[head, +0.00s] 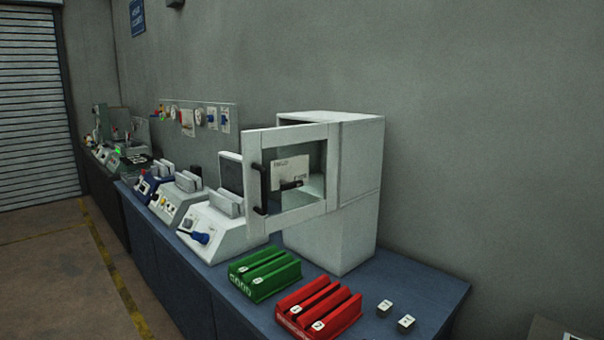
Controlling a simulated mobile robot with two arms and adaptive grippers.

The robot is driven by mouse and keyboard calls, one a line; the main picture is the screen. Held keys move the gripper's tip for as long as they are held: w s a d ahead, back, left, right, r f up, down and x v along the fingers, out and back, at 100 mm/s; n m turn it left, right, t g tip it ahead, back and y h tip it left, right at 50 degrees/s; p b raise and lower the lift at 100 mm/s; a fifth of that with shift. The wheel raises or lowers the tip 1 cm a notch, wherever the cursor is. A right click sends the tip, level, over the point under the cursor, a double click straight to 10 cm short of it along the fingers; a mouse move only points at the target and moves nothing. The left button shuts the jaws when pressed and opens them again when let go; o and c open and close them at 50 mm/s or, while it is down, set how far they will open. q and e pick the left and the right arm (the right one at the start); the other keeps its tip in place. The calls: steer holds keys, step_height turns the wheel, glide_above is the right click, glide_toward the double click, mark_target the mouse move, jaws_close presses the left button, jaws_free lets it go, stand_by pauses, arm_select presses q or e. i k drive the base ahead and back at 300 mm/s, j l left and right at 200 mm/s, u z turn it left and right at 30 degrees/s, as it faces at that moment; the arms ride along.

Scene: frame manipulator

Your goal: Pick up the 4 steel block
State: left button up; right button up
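Two small steel blocks with pale, marked tops stand on the blue bench top near its right end: one block (385,307) and another block (406,323) just right of it and nearer. The red tray (345,312) has two small pale-topped pieces at its near end, one piece (296,310) and another (318,325). The green tray (285,273) has similar pieces at its near end (242,269). The marks are too small to tell surely which block is the 4. Neither of my grippers is in view.
A white cabinet (358,190) stands behind the trays, its framed glass door (332,165) swung open to the left. Several grey-white machines (225,225) line the blue bench (425,285) leftward. Bench top around the two loose blocks is clear. A wall stands behind.

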mark_target(385, 308)
steer(key=z, duration=0.8)
